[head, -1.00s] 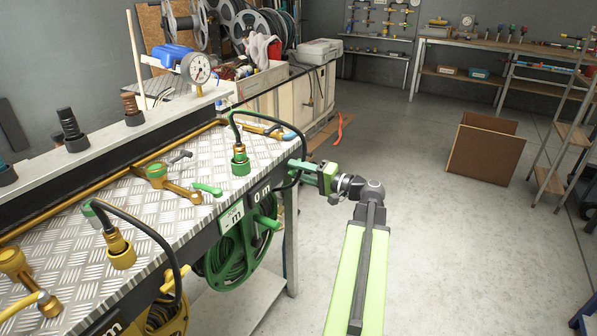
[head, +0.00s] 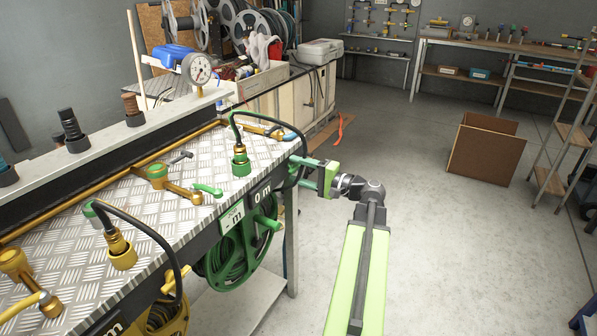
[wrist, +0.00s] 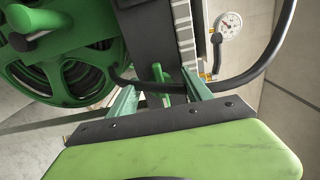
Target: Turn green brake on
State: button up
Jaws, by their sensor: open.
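The green hose reel (head: 235,255) hangs under the front edge of the metal bench, and its rim and spokes fill the upper left of the wrist view (wrist: 62,62). A small green lever (wrist: 158,75), which looks like the brake, stands beside the reel in the wrist view. My gripper (head: 299,172) is at the bench's right corner with its fingers pointing left toward the bench. In the wrist view my gripper (wrist: 158,83) is open, with the lever showing between its two fingers. I cannot tell whether they touch it. The head view does not show the lever clearly.
A black hose (wrist: 262,55) loops close by on the right of the wrist view. A green-collared hose nozzle (head: 240,160) and a green valve handle (head: 208,189) are on the bench top. A yellow reel (head: 165,318) is nearer.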

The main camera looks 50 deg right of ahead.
jog(key=v, duration=1.7)
jog(key=shift+s, duration=0.25)
